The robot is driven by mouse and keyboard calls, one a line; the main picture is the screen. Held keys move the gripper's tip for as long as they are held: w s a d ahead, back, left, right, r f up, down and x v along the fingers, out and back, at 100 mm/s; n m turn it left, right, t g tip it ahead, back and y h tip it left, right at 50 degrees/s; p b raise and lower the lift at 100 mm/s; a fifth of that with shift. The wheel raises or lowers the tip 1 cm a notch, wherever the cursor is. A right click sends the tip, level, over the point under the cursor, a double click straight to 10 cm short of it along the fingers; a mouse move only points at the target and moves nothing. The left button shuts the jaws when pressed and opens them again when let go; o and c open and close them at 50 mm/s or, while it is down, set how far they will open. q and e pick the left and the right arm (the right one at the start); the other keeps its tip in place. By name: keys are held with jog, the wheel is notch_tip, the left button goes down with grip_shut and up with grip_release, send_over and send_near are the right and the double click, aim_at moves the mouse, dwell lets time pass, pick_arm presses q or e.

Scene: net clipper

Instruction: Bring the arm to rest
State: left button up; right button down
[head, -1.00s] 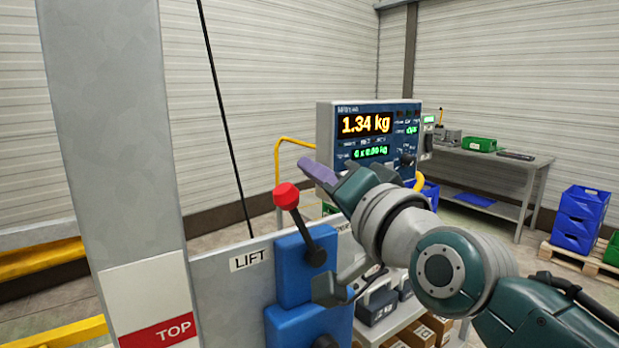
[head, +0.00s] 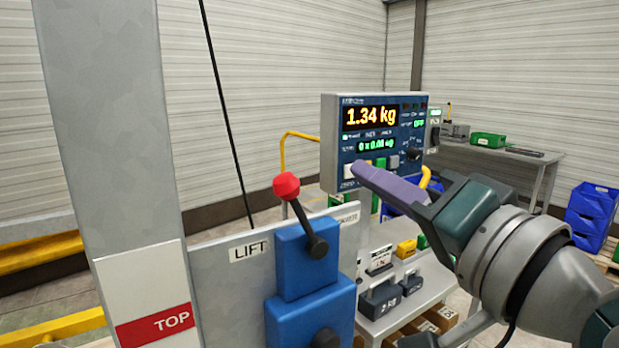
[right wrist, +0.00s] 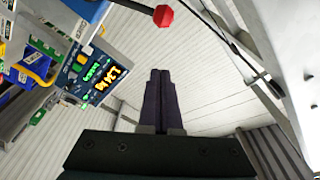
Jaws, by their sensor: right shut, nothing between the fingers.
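My right gripper (head: 385,186) is in the right half of the head view, in front of the display box and apart from the lift lever. Its purple-grey fingers (right wrist: 159,100) are together in the right wrist view, with nothing between them. The lift lever (head: 310,230) with its red knob (head: 286,186) stands on a blue block (head: 302,270) beside the LIFT label, its knob leaning up and left. My left gripper does not show.
A display box (head: 372,120) reading 1.34 kg stands behind my right gripper. Below it, a shelf (head: 385,320) holds weights and small boxes. A grey post (head: 110,120) with a TOP sign (head: 150,300) rises at left. A workbench (head: 500,155) and blue bins (head: 592,215) are farther back.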

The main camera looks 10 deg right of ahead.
jog(key=s+a+f+n+g, duration=0.1)
jog(key=s+f+n+g, duration=0.65)
jog(key=f, duration=0.55)
jog(key=s+d+f+n+g+h, duration=0.1)
jog(key=s+d+f+g+h, duration=0.15)
jog(key=s, duration=0.45)
jog(key=s+d+f+n+g+h, duration=0.1)
jog(key=s+f+g, duration=0.25)
jog(key=s, duration=0.35)
jog(key=s+d+r+g+p, duration=0.1)
jog(key=s+r+p, duration=0.2)
jog(key=r+p, duration=2.4)
jog(key=shift+r+p, duration=0.4)
jog(key=shift+p, duration=0.05)
jog(key=shift+d+g+h, duration=0.1)
jog(key=shift+g+h, duration=0.15)
